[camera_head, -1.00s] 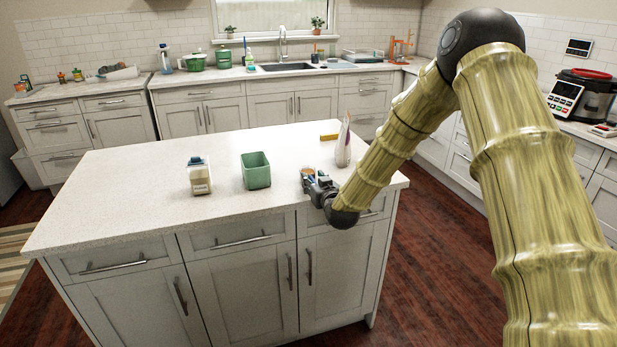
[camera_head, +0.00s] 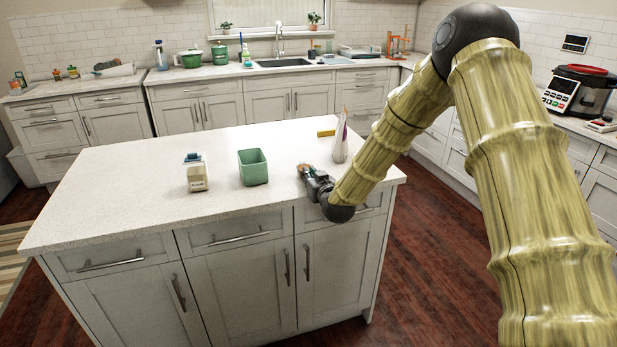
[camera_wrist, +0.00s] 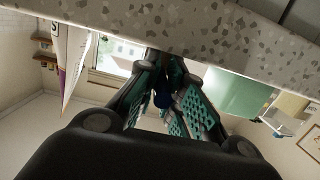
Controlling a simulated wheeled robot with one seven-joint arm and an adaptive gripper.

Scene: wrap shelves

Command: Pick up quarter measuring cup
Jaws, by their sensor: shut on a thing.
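A small dark blue thing (camera_wrist: 162,98), likely the quarter measuring cup, shows between the teal-padded fingers of my gripper (camera_wrist: 160,88) in the wrist view. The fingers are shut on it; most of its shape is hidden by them. In the head view my gripper (camera_head: 307,172) is low at the right part of the island counter (camera_head: 130,185), near its front edge. The cup cannot be made out clearly there. Whether it touches the counter cannot be told.
The counter's left side is clear.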

